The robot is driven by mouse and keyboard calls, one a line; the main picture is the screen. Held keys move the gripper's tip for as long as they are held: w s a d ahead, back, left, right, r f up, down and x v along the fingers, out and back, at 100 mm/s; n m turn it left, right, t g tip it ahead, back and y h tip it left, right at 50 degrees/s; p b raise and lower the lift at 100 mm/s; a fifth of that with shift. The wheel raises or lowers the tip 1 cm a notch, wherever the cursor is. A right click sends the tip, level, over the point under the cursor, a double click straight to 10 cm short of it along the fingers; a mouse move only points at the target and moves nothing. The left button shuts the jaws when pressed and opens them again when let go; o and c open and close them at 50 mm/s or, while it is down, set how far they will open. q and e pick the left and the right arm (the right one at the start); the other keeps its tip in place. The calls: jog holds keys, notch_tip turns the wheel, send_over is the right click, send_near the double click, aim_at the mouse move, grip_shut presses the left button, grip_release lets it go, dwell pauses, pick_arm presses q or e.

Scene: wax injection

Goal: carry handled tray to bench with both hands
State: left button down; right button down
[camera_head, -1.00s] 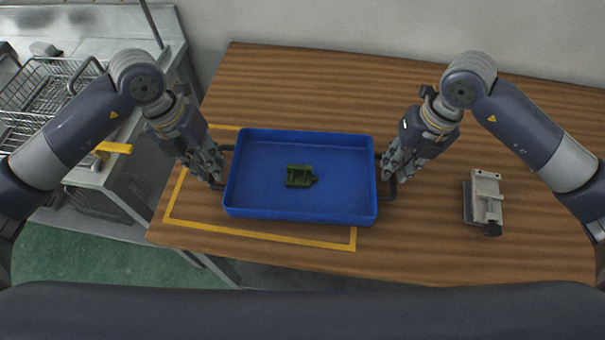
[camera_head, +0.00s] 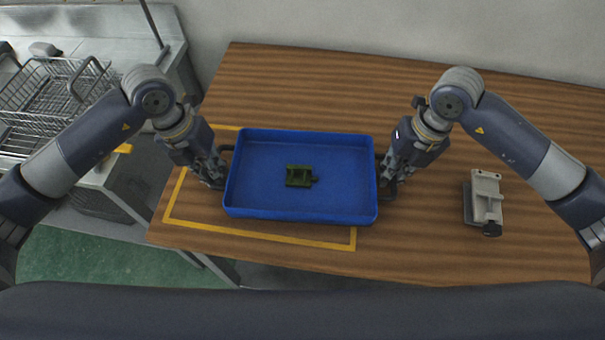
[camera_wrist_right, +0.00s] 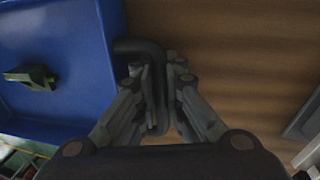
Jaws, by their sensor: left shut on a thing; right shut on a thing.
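The blue handled tray (camera_head: 260,190) is over the wooden bench (camera_head: 300,80), partly over the yellow outlined area; whether it touches the bench I cannot tell. A small dark green part (camera_head: 299,176) lies inside it. My left gripper (camera_head: 219,178) is shut on the tray's left black handle (camera_head: 228,149). My right gripper (camera_head: 388,184) is shut on the right handle. In the right wrist view the fingers (camera_wrist_right: 158,112) are on either side of the black handle (camera_wrist_right: 140,46), beside the tray's blue wall (camera_wrist_right: 105,75).
A grey metal fixture (camera_head: 487,200) sits on the bench at the right. A yellow outline (camera_head: 270,235) marks the bench's front left. A metal counter with a wire basket (camera_head: 50,100) stands at the left. The back of the bench is clear.

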pick_arm(q)
jog(key=shift+r, duration=0.2)
pick_arm(e)
jog(key=shift+r, duration=0.2)
